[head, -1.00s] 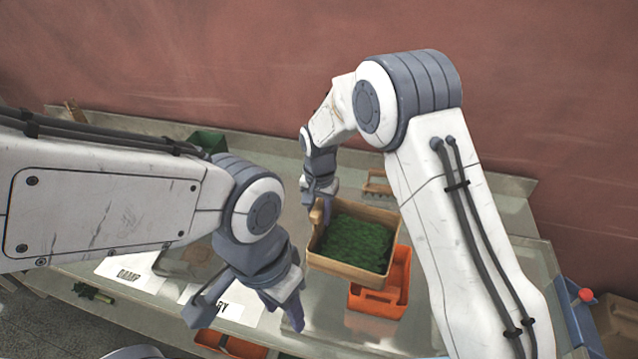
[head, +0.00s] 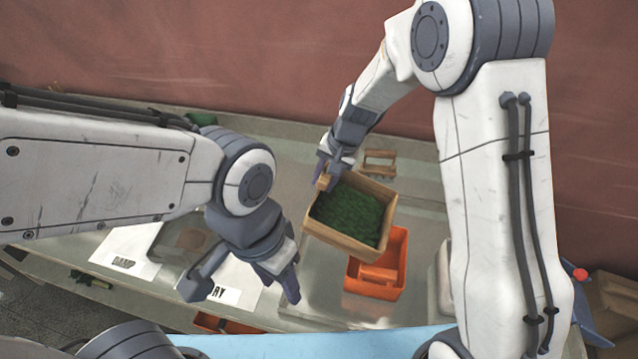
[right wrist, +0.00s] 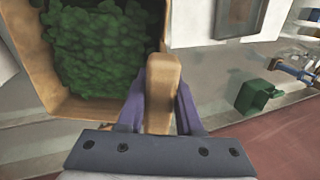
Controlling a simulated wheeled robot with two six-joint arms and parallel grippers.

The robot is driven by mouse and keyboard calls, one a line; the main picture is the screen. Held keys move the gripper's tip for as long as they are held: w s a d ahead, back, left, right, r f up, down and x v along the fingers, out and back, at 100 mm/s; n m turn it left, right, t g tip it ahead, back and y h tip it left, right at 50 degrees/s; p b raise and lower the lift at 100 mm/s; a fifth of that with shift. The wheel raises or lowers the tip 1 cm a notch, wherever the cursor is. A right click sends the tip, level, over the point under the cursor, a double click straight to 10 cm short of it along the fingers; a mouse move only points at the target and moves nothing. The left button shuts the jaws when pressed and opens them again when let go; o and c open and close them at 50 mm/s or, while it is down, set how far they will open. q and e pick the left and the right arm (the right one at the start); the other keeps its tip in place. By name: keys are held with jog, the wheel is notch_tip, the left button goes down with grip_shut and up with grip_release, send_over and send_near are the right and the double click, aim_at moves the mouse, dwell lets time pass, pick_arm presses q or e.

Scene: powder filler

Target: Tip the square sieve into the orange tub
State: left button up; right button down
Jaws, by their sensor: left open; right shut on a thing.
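The square sieve (head: 338,236) is a tan wooden box filled with green leafy stuff (head: 350,214). My right gripper (head: 330,172) is shut on its handle at the far left corner and holds it, slightly tilted in the picture. In the right wrist view the handle (right wrist: 162,90) sits between the purple fingers, with the green contents (right wrist: 100,50) beside it. The orange tub (head: 377,283) stands just right of and below the sieve, which partly overlaps it in the head view. My left gripper (head: 240,285) is open and empty, to the left of the sieve.
A white card marked DAMP (head: 125,252) and a partly hidden second card (head: 235,284) lie on the left of the bench. A wooden frame (head: 379,163) lies behind the sieve. Another orange container (head: 208,321) shows at the front edge. A dark green item (right wrist: 256,95) stands in the wrist view.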

jog(key=shift+s+d+r+t+y, duration=0.15)
jog(key=shift+d+r+y, duration=0.15)
jog(key=shift+r, duration=0.2)
jog(key=shift+d+r+t+y, duration=0.15)
jog(key=shift+d+r+y, duration=0.15)
jog(key=shift+r, duration=0.2)
jog(key=shift+b, duration=0.5)
jog(key=shift+s+d+r+t+y+b, duration=0.15)
jog(key=shift+d+r+t+y+b, duration=0.2)
jog(key=shift+r+y+b, duration=0.3)
jog(key=b, duration=0.1)
jog(key=d+y+b, duration=0.1)
jog(key=b, duration=0.1)
jog(key=shift+s+d+r, duration=0.25)
jog(key=shift+s+r, duration=0.1)
jog(key=shift+r, duration=0.05)
jog(key=s+d+t+y+b, duration=0.4)
jog(key=d+y+b, duration=0.6)
jog(key=d+b, duration=0.5)
jog(key=shift+s+d+r+b, duration=0.2)
jog(key=shift+s+b, duration=1)
jog(key=shift+b, duration=0.9)
